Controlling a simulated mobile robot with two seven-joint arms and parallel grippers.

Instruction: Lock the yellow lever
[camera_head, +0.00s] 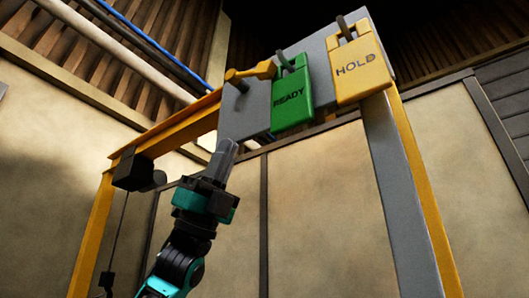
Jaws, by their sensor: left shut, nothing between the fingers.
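The yellow lever (256,72) is a short bar on the upper left of a grey panel (258,112). My left gripper (228,147) points up, below and left of the lever, near the panel's lower left edge. Its fingers are together and empty, apart from the lever. My right gripper is not in view.
A green READY tag (292,98) and a yellow HOLD tag (358,70) hang on pegs right of the lever. A yellow frame (92,235) with a grey post (393,190) carries the panel. A black block (134,172) with a hanging cable is left of my arm.

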